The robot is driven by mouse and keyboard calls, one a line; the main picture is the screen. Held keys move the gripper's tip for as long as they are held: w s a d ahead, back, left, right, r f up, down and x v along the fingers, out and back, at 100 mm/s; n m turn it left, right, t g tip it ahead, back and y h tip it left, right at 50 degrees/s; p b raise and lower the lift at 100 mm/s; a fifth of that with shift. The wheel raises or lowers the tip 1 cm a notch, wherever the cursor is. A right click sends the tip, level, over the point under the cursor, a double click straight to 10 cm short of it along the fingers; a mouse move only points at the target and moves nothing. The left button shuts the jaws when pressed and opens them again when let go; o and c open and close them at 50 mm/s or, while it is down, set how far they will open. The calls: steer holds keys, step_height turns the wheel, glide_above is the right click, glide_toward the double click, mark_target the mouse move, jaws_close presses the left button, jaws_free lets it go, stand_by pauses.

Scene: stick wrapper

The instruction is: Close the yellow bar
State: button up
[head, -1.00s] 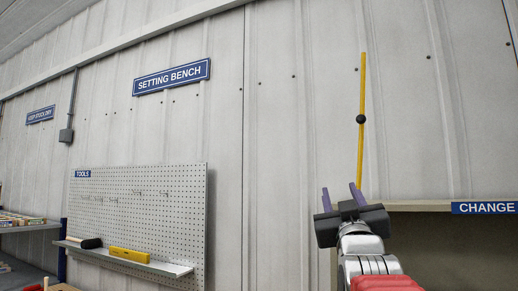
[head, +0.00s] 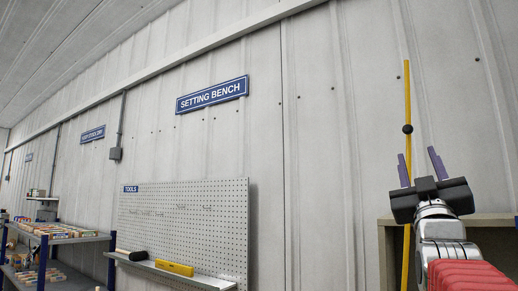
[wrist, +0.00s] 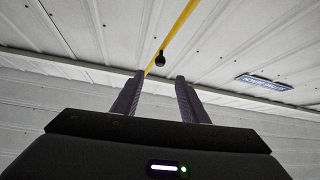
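The yellow bar (head: 407,95) stands nearly upright at the right of the head view, with a round black knob (head: 407,129) on it. Its lower part passes behind my gripper and shows again below it. My gripper (head: 418,156) points up with its two purple-grey fingers apart and nothing between them. In the head view the left fingertip lies close to the bar's line, a little below the knob. In the wrist view the bar (wrist: 178,32) slants beyond the fingers (wrist: 158,90), with the knob (wrist: 160,58) above the gap between them. I see no contact; the depth gap is unclear.
A beige cabinet or frame (head: 490,222) stands behind my arm at the right. A pegboard (head: 185,225) with a tool ledge (head: 165,271) is on the wall at centre left. Shelves with boxes (head: 60,238) stand at far left. The wall between pegboard and bar is clear.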

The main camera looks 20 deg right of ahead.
mark_target(408, 132)
steer(key=shift+x, duration=6.1)
steer(key=shift+c, duration=0.5)
jaws_close()
